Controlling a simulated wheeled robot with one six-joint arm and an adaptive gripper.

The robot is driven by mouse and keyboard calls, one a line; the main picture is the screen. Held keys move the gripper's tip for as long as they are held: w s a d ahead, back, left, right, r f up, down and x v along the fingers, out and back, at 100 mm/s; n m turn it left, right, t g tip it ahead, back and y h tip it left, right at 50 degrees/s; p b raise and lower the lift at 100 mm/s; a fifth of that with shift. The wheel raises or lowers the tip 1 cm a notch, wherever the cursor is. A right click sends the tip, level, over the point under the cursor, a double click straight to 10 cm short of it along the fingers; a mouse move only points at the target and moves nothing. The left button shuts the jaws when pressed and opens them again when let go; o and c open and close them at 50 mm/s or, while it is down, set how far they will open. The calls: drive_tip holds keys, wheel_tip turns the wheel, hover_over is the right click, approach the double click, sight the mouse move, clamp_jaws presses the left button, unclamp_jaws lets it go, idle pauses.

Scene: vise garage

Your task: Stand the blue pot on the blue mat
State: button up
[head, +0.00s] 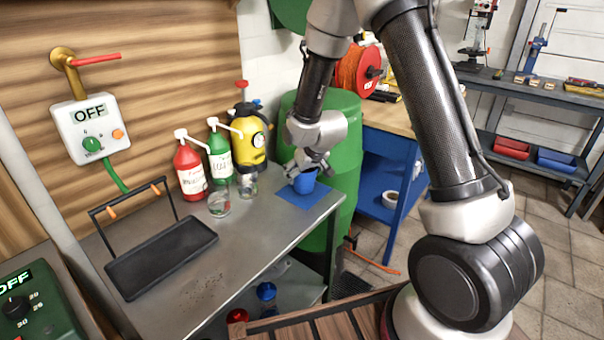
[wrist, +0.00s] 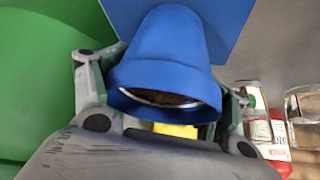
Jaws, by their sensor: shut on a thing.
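The blue pot (head: 304,183) is held in my gripper (head: 306,172) at the right end of the grey metal bench. In the wrist view the pot (wrist: 165,55) sits between the two fingers of my gripper (wrist: 165,95), with its wide rim toward the camera and dark contents inside. The blue mat (head: 309,201) lies flat on the bench under the pot, and it also shows in the wrist view (wrist: 230,22). The pot looks upright over the mat. I cannot tell whether its base touches the mat.
Two glass jars (head: 219,203) stand left of the mat. Red (head: 190,171) and green (head: 220,154) pump bottles and a yellow sprayer (head: 249,142) stand behind. A black tray (head: 160,258) lies at the left. A green barrel (head: 341,150) stands close beyond the bench's right end.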

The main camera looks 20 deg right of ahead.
drive_tip(key=shift+f, duration=0.3)
drive_tip(key=shift+f, duration=0.15)
drive_tip(key=o, duration=1.3)
